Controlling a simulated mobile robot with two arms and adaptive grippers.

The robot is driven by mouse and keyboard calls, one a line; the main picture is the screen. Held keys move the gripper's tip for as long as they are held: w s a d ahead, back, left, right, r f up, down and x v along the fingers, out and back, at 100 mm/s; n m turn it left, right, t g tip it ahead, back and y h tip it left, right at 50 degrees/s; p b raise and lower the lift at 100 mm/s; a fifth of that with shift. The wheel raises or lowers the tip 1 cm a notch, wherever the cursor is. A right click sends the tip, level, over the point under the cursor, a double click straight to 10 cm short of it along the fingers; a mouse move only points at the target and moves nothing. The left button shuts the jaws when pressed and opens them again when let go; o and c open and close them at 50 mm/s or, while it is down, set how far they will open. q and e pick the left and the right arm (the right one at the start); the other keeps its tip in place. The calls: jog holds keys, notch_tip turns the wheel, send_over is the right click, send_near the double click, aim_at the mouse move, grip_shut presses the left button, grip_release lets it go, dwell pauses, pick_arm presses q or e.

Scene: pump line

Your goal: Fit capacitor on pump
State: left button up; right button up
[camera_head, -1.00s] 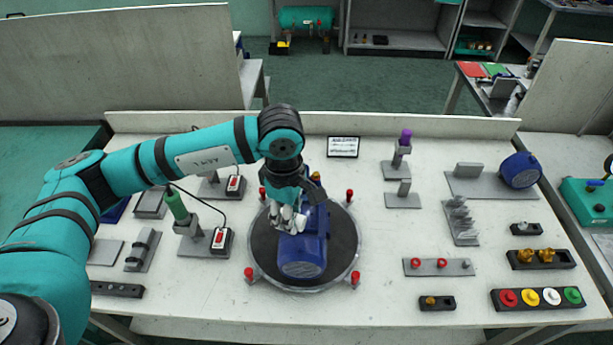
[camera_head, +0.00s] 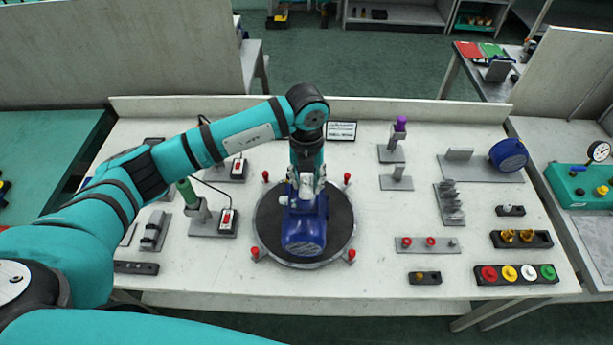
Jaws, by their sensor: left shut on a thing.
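The blue pump (camera_head: 304,236) lies on a dark round turntable (camera_head: 268,222) with red-topped pegs around its rim, near the middle of the table. My left gripper (camera_head: 306,190) points down over the far end of the pump. I cannot tell whether that thing touches the pump. My right gripper is not in view.
Left of the turntable stand a green-handled tool (camera_head: 188,193) and red switch boxes (camera_head: 227,218). On the right are a purple-topped tool (camera_head: 400,125), a blue round part (camera_head: 508,154), a fittings block (camera_head: 522,239) and a colored cap tray (camera_head: 516,275).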

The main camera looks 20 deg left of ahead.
pick_arm(q)
jog(key=b, duration=0.2)
send_over(307, 204)
notch_tip(307, 204, down, 4)
jog(key=shift+f, duration=0.15)
jog(key=shift+w+f+b, duration=0.1)
jog(key=shift+f+b, duration=0.65)
jog(key=shift+b, duration=0.1)
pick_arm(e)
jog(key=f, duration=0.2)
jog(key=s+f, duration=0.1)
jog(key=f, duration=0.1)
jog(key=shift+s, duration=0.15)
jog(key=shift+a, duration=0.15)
pick_arm(q)
jog(key=shift+f+b, duration=0.3)
jog(key=shift+b, duration=0.15)
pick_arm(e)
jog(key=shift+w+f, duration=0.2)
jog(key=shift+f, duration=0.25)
pick_arm(q)
jog(key=o, duration=1.1)
jog(key=shift+a, duration=0.1)
jog(key=shift+r, duration=0.15)
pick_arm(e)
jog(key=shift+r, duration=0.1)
